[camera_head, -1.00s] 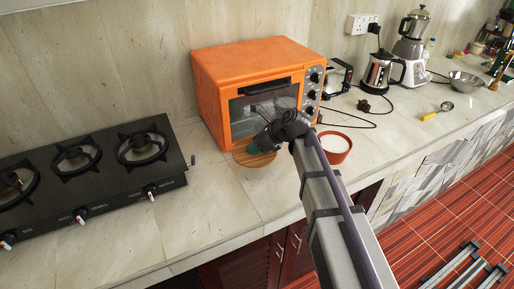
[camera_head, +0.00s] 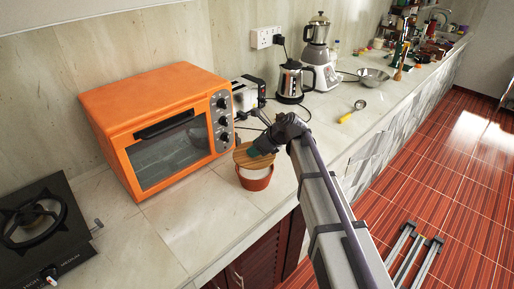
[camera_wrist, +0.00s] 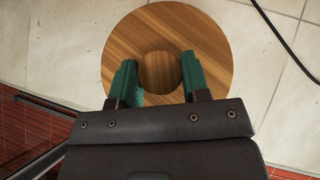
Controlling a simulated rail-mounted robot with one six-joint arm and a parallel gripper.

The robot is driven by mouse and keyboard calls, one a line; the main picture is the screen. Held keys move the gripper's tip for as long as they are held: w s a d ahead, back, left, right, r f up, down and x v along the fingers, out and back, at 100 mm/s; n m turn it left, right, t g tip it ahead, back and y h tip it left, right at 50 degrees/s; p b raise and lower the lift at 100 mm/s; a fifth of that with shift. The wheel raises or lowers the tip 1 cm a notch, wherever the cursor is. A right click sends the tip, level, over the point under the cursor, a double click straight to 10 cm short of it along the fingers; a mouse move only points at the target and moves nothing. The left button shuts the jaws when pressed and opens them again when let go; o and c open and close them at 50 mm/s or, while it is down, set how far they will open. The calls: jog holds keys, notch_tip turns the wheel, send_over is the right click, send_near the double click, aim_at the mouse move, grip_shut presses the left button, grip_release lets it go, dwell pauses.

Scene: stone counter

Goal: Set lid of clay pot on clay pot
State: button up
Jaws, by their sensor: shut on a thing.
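The lid (camera_wrist: 215,55) is a round wooden disc with a round knob (camera_wrist: 160,72) in its middle. My gripper (camera_wrist: 159,68) is shut on the knob, with a green finger on either side. In the head view the lid (camera_head: 241,157) is over the back part of the clay pot (camera_head: 256,184), an orange-red bowl with a white inside. A strip of that white inside shows below the lid's front edge. I cannot tell whether the lid touches the rim. The pot is hidden in the wrist view.
An orange toaster oven (camera_head: 165,125) stands left of the pot. A gas stove (camera_head: 45,235) is at the far left. A toaster (camera_head: 246,93), kettle (camera_head: 290,82) and blender (camera_head: 319,55) stand behind. A ladle (camera_head: 352,111) lies to the right. The counter's front edge is close to the pot.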

aim_at(261, 157)
jog(key=shift+f+b, duration=1.85)
jog(key=shift+f, duration=0.45)
jog(key=shift+f+b, duration=0.5)
jog(key=shift+b, duration=0.05)
jog(key=o, duration=0.6)
jog(key=shift+o, duration=0.2)
jog(key=p+v, duration=0.7)
jog(key=v, duration=0.3)
jog(key=shift+w+r, duration=0.1)
jog(key=shift+r, duration=0.05)
jog(key=shift+s+d+r+p, duration=0.25)
jog(key=shift+d+p, duration=0.1)
jog(key=shift+p, duration=0.1)
jog(key=shift+w, duration=0.1)
